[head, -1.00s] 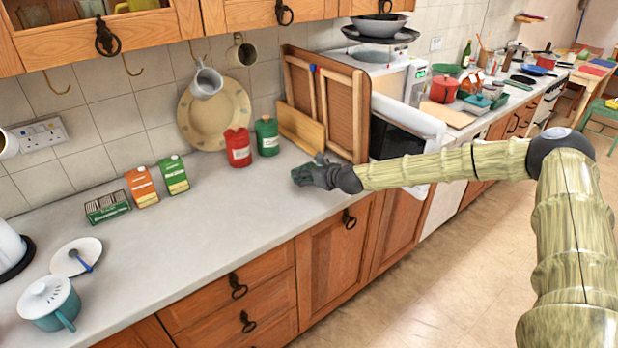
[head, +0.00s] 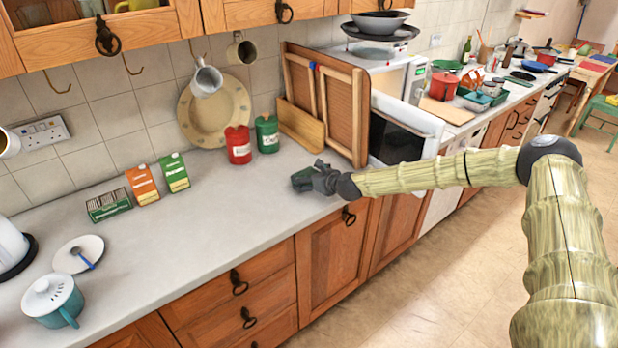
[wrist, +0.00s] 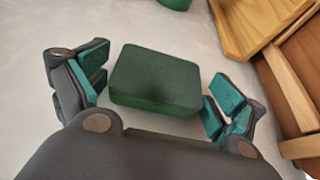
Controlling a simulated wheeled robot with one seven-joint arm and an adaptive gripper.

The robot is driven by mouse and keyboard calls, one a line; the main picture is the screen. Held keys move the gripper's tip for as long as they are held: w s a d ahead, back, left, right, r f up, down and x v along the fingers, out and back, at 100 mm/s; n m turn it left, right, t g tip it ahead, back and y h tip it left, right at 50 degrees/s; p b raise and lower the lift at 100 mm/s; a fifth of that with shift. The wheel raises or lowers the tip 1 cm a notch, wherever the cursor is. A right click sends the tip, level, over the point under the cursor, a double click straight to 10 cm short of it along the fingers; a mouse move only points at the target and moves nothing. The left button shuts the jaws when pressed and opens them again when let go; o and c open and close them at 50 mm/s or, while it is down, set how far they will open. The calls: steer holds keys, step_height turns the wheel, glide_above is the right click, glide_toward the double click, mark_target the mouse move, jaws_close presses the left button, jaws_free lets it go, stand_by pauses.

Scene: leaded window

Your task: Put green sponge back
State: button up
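The green sponge (head: 303,180) is a dark green block near the front part of the worktop, left of the leaning wooden frame. In the wrist view the sponge (wrist: 157,78) lies between my fingers, with a narrow gap at each side. My gripper (wrist: 160,88) is open around it, its teal pads apart. In the head view my gripper (head: 318,180) reaches in from the right and hides part of the sponge. I cannot tell for sure whether the sponge rests fully on the worktop.
The grey worktop (head: 225,200) is clear to the left of my gripper. A red canister (head: 238,145) and a green canister (head: 267,134) stand behind. The wooden frame (head: 335,105) and a microwave (head: 400,135) are close to my arm. Cartons (head: 142,184) stand further left.

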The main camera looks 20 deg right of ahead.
steer(key=shift+r, duration=0.1)
stand_by(0.3)
steer(key=b+v, duration=0.3)
steer(key=v, duration=0.9)
stand_by(1.1)
